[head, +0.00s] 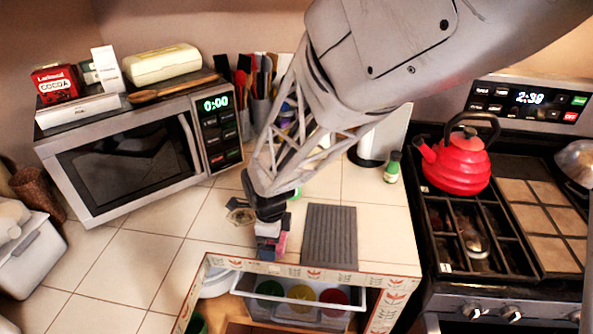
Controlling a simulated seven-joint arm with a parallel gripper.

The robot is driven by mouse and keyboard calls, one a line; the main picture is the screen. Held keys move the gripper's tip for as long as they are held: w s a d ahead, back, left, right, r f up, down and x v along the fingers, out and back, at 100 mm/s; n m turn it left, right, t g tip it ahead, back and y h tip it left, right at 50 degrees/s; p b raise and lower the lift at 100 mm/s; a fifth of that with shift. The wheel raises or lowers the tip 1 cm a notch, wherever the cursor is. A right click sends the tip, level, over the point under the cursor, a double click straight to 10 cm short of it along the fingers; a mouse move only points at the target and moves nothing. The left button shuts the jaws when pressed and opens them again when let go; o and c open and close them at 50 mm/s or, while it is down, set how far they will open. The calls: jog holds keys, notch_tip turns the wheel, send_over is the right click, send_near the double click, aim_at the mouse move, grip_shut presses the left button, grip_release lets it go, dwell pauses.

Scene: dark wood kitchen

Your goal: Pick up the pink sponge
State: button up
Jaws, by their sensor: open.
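A small cluster of block-shaped things sits near the counter's front edge, left of a dark grey ribbed mat. A pink piece, which looks like the pink sponge (282,241), shows at the right of this cluster. A pale block and a dark bluish one are beside it. My gripper (268,217) points down just above the cluster. It is open, but its fingers are small and dark here. I cannot tell whether they touch anything. My arm hides part of the counter behind.
The ribbed mat (330,236) lies to the right. A microwave (130,150) stands at the left, with utensils behind. A green bottle (392,167) and a stove with a red kettle (457,163) are at the right. An open drawer (300,312) is below the counter edge. Tiles at front left are clear.

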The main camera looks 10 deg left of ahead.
jog(key=c, duration=0.7)
jog(key=shift+r, duration=0.1)
jog(key=shift+r, duration=0.75)
notch_tip(320, 180, up, 2)
jog(key=s+d, duration=0.3)
jog(key=s, duration=0.1)
jog(key=s+d+r, duration=0.1)
jog(key=s+d, duration=0.2)
jog(key=s, duration=0.1)
jog(key=s+d, duration=0.3)
jog(key=s, duration=0.2)
jog(key=shift+s+r, duration=0.1)
jog(key=shift+r, duration=0.05)
